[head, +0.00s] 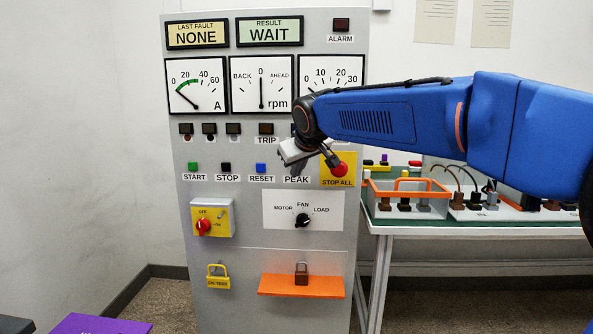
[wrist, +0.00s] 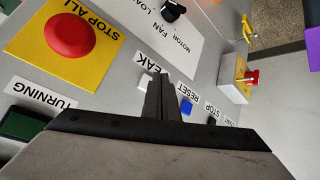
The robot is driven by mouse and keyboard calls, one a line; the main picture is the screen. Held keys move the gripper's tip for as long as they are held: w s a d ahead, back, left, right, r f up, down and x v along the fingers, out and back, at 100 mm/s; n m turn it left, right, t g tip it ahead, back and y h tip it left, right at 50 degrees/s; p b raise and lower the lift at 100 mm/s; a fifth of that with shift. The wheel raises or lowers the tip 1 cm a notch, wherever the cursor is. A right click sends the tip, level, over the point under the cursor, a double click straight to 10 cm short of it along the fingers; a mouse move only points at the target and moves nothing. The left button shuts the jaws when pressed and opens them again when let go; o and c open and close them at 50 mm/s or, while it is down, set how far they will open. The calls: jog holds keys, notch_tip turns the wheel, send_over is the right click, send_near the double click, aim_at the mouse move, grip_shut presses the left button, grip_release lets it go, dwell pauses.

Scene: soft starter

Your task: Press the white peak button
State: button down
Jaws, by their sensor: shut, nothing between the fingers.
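The white peak button (wrist: 144,82) shows in the wrist view, partly hidden just left of my fingers. Its label (wrist: 149,63) is partly covered there by a fingertip. In the head view the PEAK label (head: 297,179) is visible on the grey panel, but my gripper hides the button. My gripper (wrist: 162,80) is shut and empty, its tips close to the button; I cannot tell whether they touch it. In the head view my gripper (head: 300,154) is in front of the panel, above the PEAK label.
The red stop-all button (head: 340,169) on its yellow plate is close to the right of my gripper. The blue reset button (head: 261,168) is to the left. The fan selector knob (head: 303,220) is below. A bench (head: 440,226) with an orange-handled tray stands right.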

jog(key=s, duration=0.5)
jog(key=shift+a, duration=0.1)
dwell(0.3)
dwell(0.4)
jog(key=s+d+f+m+g+h, duration=0.15)
jog(key=s+d+f, duration=0.25)
jog(key=s+d, duration=0.45)
jog(key=s+d+f+m+h, duration=0.15)
jog(key=s+d+f, duration=0.35)
jog(key=d, duration=0.7)
jog(key=s+d+f+m+g, duration=0.1)
jog(key=s+d+f, duration=0.5)
jog(key=s, duration=0.6)
jog(key=s+d+f+m+g, duration=0.1)
jog(key=s+d+f+m, duration=0.2)
jog(key=s+f, duration=0.7)
jog(key=s+d, duration=0.2)
jog(key=shift+d+f+g, duration=0.35)
